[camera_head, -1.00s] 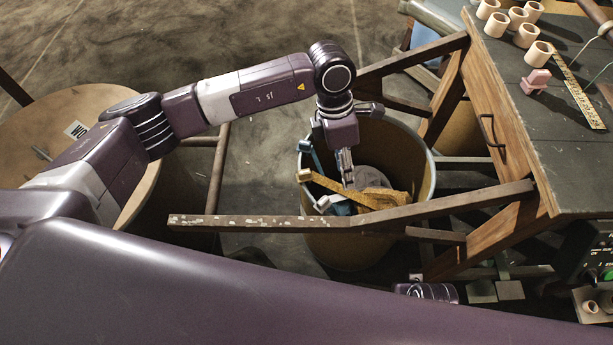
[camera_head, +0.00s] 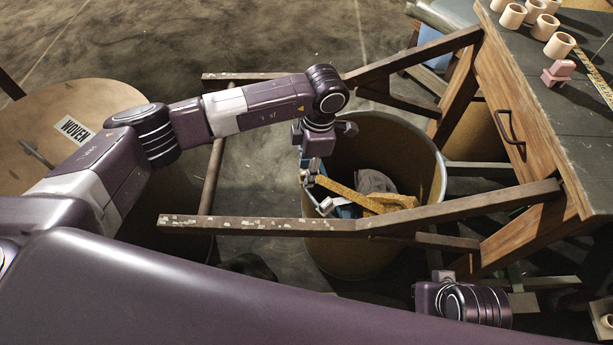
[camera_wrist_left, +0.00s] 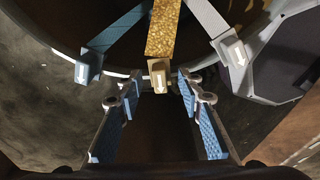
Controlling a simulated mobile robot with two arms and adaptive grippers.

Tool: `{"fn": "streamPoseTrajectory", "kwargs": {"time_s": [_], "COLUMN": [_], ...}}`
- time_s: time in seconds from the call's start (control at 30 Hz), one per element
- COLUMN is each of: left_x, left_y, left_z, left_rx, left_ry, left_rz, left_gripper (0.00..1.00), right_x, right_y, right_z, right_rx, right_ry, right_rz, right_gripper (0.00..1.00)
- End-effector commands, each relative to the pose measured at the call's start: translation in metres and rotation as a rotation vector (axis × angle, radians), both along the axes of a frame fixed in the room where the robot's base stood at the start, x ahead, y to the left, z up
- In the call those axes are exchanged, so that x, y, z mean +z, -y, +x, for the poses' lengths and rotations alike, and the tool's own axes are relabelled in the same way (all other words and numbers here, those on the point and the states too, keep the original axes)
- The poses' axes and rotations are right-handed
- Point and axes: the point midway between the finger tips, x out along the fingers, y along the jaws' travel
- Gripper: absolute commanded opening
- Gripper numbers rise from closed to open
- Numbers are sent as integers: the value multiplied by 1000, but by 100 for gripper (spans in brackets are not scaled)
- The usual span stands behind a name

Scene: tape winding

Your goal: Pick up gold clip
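The gold clip is a small tan block with a white arrow at the end of a gold woven strap (camera_head: 345,190) over a drum's rim. In the left wrist view the gold clip (camera_wrist_left: 159,79) sits between the fingertips of my left gripper (camera_wrist_left: 160,88). The gripper is open, with blue-padded fingers on either side of the clip; I cannot tell whether they touch it. In the head view my left gripper (camera_head: 310,172) is at the drum's left rim and largely hides the clip.
The drum (camera_head: 428,165) stands between wooden beams (camera_head: 260,226). A blue clip (camera_wrist_left: 88,66) is left of the gold one and a pale grey clip (camera_wrist_left: 235,54) right. A round-topped barrel (camera_head: 50,115) is at left. A workbench (camera_head: 590,130) with tape rolls is at right.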

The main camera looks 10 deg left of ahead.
Motion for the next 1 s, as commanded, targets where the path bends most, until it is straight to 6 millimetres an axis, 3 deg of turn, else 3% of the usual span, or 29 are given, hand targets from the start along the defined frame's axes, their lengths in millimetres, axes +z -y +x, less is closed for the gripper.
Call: {"fn": "streamPoseTrajectory", "kwargs": {"time_s": [0.3,0.57,0.67,1.0], "left_x": [-6,-6,-6,-6], "left_y": [-1,-1,-1,-1], "left_z": [0,0,0,0], "left_rx": [0,0,0,0], "left_ry": [0,0,0,0], "left_rz": [-1,-1,-1,0], "left_gripper": [33,5,0,0], "right_x": [4,4,4,4], "right_y": [0,0,0,0], "right_z": [-1,-1,0,0], "right_rx": [0,0,0,0], "right_ry": [2,3,3,3], "right_rz": [-1,0,0,0], "right_gripper": [0,0,0,0]}}
